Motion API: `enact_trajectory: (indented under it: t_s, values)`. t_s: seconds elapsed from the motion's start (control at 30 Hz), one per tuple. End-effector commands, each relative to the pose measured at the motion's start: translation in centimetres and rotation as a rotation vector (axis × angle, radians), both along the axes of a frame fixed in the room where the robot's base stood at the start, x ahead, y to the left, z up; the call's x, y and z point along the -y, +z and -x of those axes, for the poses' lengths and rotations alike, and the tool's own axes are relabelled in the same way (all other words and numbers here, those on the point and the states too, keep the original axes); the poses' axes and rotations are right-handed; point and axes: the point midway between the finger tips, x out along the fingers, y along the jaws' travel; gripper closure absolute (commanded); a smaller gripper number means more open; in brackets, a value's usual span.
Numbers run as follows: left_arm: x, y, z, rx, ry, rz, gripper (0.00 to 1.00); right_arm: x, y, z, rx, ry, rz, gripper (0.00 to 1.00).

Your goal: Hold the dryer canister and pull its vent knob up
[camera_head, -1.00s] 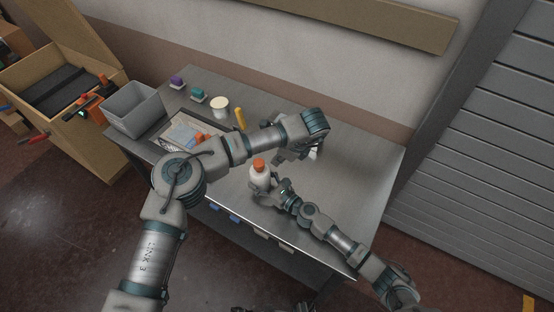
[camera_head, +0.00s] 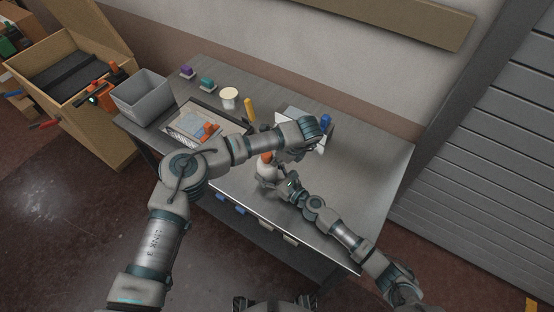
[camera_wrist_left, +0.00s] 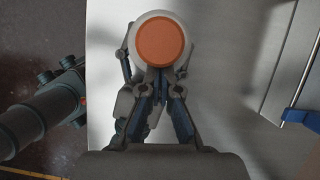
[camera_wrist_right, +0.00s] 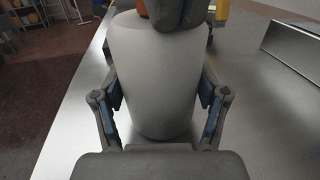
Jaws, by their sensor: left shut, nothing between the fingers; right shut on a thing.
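The dryer canister (camera_head: 265,173) is a white rounded body standing upright on the metal table, with an orange vent knob (camera_head: 265,157) on top. My right gripper (camera_head: 284,184) is shut on the canister's body; the right wrist view shows its fingers on both sides of the white canister (camera_wrist_right: 155,80). My left gripper (camera_head: 274,157) is close to the knob from above. In the left wrist view its fingers (camera_wrist_left: 155,75) are shut and empty beside the round orange knob (camera_wrist_left: 160,42). In the right wrist view a left finger partly hides the knob (camera_wrist_right: 142,8).
A grey bin (camera_head: 143,98), a tray with papers (camera_head: 190,125), a white-lidded tub (camera_head: 229,93) and a yellow object (camera_head: 249,110) stand toward the left and back. A blue-topped object (camera_head: 325,121) stands behind my left wrist. The table's right side (camera_head: 365,175) is clear.

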Motion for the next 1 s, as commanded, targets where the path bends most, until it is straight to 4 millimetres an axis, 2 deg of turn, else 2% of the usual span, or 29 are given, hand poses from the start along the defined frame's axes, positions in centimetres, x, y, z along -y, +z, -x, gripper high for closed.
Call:
enact_trajectory:
  t_s: [0.03, 0.13, 0.43, 0.53, 1.0]
  values:
    - [-0.1, 1.0, -0.2, 0.006, 0.002, 0.0, 1.0, 0.1, 0.0, 0.0, -0.001, -0.002, 0.001, 0.86]
    - [-0.1, 2.0, -0.2, 0.006, 0.002, -0.002, 1.0, 0.1, -0.1, 0.0, -0.001, -0.002, 0.001, 0.86]
    - [-0.2, 2.2, -0.2, 0.009, 0.004, -0.003, 1.0, 0.1, -0.3, 0.0, -0.004, -0.002, 0.003, 0.86]
    - [0.1, 2.8, -0.1, 0.01, 0.003, -0.002, 1.0, 0.1, -0.3, 0.0, -0.005, -0.003, 0.003, 0.86]
    - [3.6, 10.0, 1.7, 0.003, -0.001, -0.001, 1.0, 0.1, -0.3, 0.0, -0.005, -0.002, 0.003, 0.86]
